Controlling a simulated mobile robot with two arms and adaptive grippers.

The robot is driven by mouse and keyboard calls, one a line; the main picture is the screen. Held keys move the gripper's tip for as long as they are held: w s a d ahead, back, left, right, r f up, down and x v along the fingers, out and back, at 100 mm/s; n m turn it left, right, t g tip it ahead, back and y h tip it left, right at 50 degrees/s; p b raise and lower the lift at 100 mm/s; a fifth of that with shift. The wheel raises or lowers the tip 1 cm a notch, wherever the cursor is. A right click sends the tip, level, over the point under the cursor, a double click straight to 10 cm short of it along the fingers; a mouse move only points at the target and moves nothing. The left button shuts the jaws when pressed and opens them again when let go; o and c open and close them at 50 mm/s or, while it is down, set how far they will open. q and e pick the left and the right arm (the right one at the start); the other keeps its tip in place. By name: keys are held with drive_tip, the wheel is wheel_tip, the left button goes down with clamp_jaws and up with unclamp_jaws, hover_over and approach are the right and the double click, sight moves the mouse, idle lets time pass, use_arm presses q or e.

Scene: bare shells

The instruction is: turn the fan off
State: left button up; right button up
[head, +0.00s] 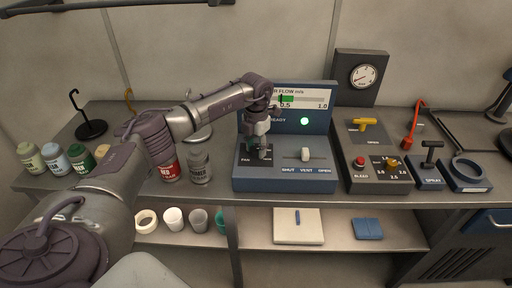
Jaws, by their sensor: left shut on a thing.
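The blue control box (284,177) stands on the bench in the head view, with a panel behind it that shows a flow bar and a lit green lamp (304,121). The fan switch (266,153) is at the box's left, beside the word FAN. My left gripper (260,152) comes down over the switch from above, shut on it, and hides part of it. The switch's exact position is hard to make out. My right gripper is out of view.
A white slider (306,154) sits right of the switch. A dark box with a red button (359,162) and a yellow handle (366,123) stands further right. Cans and bottles (199,166) stand left, under and beside my left arm. A shelf (330,238) lies below.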

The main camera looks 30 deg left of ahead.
sight(256, 149)
use_arm(q)
drive_tip(key=n, duration=0.4)
drive_tip(key=shift+n, duration=0.4)
drive_tip(key=n+p, duration=0.1)
drive_tip(key=n, duration=0.2)
drive_tip(key=shift+r+n, duration=0.1)
drive_tip(key=shift+n, duration=0.2)
drive_tip(key=n+p, duration=0.1)
drive_tip(key=n, duration=0.3)
drive_tip(key=shift+n+p, duration=0.65)
drive_tip(key=shift+n, duration=1.55)
drive_tip(key=o, duration=1.2)
drive_tip(key=shift+c, duration=0.2)
wheel_tip(256, 149, up, 12)
